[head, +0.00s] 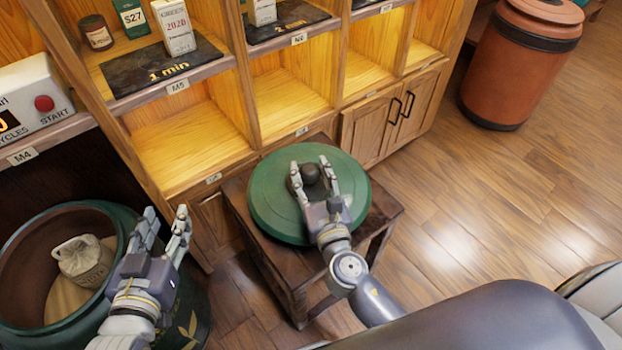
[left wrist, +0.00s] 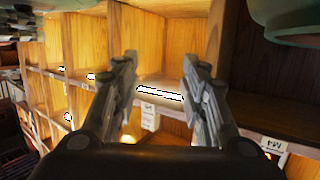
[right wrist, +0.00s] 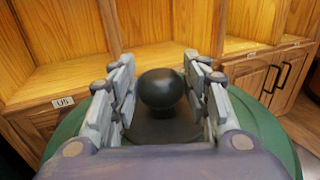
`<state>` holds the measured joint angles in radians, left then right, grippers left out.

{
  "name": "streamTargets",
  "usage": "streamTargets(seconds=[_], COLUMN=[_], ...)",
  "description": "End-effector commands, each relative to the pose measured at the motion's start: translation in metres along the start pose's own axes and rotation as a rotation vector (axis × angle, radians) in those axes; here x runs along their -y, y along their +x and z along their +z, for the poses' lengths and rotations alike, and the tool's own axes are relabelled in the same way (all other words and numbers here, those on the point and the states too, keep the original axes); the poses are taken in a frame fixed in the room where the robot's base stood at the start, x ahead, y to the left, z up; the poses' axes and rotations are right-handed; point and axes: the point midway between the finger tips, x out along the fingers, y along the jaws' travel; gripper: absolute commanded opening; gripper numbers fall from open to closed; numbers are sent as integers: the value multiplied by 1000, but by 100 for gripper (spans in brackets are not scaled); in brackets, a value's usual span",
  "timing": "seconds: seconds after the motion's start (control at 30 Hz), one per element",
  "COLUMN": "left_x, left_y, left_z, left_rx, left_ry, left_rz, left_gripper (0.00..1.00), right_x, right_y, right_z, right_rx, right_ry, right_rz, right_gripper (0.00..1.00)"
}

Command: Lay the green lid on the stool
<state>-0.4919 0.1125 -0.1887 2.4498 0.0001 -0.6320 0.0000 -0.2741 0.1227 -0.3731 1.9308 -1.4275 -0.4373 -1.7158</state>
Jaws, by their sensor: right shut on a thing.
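The green lid (head: 268,205) is a round disc with a dark knob (head: 311,173) in its middle. It lies flat over the top of the brown wooden stool (head: 388,208), covering most of it; I cannot tell if they touch. My right gripper (head: 308,172) is shut on the knob, one finger on each side. In the right wrist view the knob (right wrist: 161,90) shows between the fingers, with the green lid (right wrist: 268,130) below. My left gripper (head: 165,210) is open and empty beside the green jar (head: 118,235). In the left wrist view its fingers (left wrist: 158,65) stand apart, facing shelves.
A control box with a red button (head: 44,104) is at left. Floor on the right is clear, up to a terracotta bin (head: 520,70).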

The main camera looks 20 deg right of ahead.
Motion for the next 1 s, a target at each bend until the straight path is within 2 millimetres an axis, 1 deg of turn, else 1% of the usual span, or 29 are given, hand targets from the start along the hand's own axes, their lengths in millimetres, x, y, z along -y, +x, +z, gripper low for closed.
streamTargets(seconds=[0.1,0.2,0.3,0.4,0.6,0.63,0.67,0.7,1.0], left_x=[-3,-4,-5,-6,-6,-6,-6,-6,-6], left_y=[2,2,2,1,1,1,1,1,1], left_z=[-18,-30,-38,-42,-42,-42,-42,-42,-42], left_rx=[-96,-156,-194,-208,-209,-209,-209,-208,-208], left_ry=[-1,-2,-3,-3,-3,-3,-3,-3,-3], left_rz=[6,10,12,13,13,13,13,13,13], left_gripper=[40,40,40,40,40,40,40,40,40], right_x=[0,0,0,0,0,0,0,0,0], right_y=[1,1,1,1,1,0,0,0,0], right_z=[-4,-6,-8,-8,-8,-11,-11,-11,-11], right_rx=[6,6,7,7,6,-1,-1,-1,0], right_ry=[-1,-1,-1,0,0,-1,-1,-1,-1], right_rz=[0,0,0,0,0,0,0,0,0], right_gripper=[0,0,0,0,0,48,54,63,63])
